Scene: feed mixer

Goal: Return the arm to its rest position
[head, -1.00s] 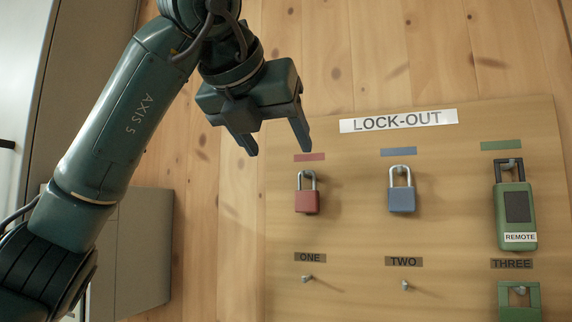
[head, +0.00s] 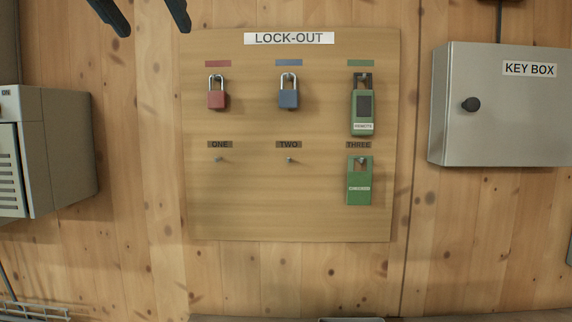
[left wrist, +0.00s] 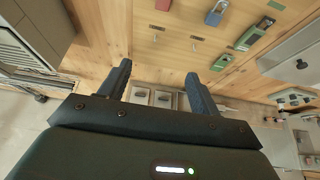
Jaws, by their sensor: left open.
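My left gripper (head: 154,31) shows only as two dark fingertips at the top edge of the head view, spread apart with nothing between them. They are above and left of the lock-out board (head: 290,215). The rest of that arm is out of the head view. In the left wrist view the same gripper (left wrist: 157,70) has its fingers wide apart and empty, clear of the wall and the board. My right gripper is in neither view.
On the board hang a red padlock (head: 217,99), a blue padlock (head: 288,99), a green remote (head: 362,112) and a green tag (head: 359,188). A grey key box (head: 490,120) is at right, a grey cabinet (head: 60,150) at left. Pegs one and two are bare.

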